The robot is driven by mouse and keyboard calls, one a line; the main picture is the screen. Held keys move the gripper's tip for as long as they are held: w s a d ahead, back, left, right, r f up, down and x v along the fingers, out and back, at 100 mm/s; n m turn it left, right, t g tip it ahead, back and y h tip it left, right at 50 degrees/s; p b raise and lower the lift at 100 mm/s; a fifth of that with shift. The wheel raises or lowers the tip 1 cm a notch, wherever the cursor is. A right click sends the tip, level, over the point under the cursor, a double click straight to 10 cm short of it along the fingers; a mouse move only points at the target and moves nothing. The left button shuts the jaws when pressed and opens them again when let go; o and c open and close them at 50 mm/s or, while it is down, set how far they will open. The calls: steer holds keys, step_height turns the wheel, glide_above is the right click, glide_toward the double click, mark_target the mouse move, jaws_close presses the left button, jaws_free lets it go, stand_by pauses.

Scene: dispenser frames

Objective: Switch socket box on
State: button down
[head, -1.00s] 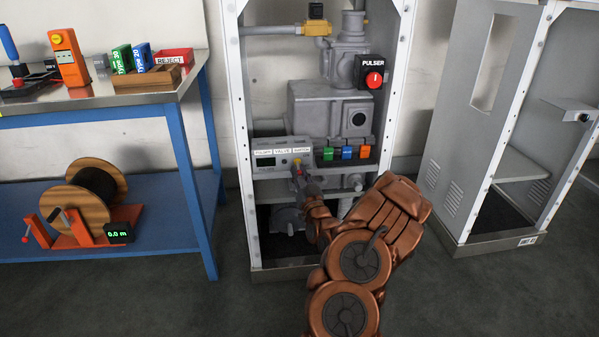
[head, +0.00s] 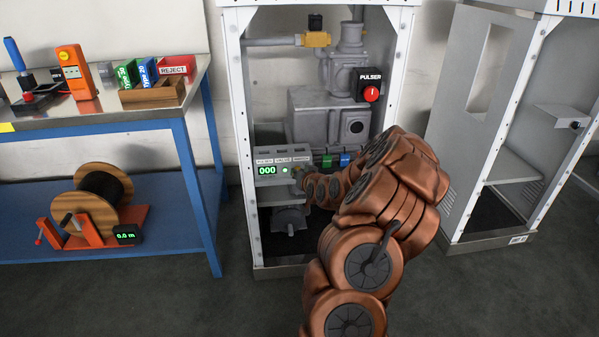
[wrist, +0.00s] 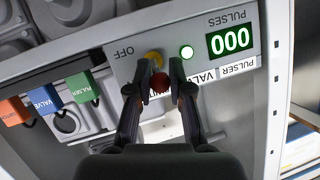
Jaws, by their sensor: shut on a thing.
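The grey socket box (head: 270,182) stands on a shelf inside the open white cabinet. In the wrist view the box appears upside down, with an OFF label beside a yellow switch base (wrist: 154,57). A dark red switch knob (wrist: 160,82) shows between the fingertips of my gripper (wrist: 159,91). My gripper is shut on this knob. In the head view my gripper (head: 299,178) is at the box's right front, and my arm hides part of that side.
Green (wrist: 81,87), blue (wrist: 43,100) and orange (wrist: 13,111) plugs hang beside the box. A black pulser with a red button (head: 371,94) is above right. A blue workbench (head: 185,150) stands left, an open grey cabinet (head: 470,150) right. The floor between is clear.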

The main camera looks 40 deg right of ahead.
steer(key=shift+r+g+y+p, duration=0.3)
steer(key=shift+g+p, duration=0.1)
steer(key=shift+g, duration=0.1)
stand_by(0.3)
steer(key=c, duration=1)
jaws_free()
steer(key=shift+c, duration=0.2)
steer(key=v, duration=1.2)
steer(key=shift+w+d, duration=0.1)
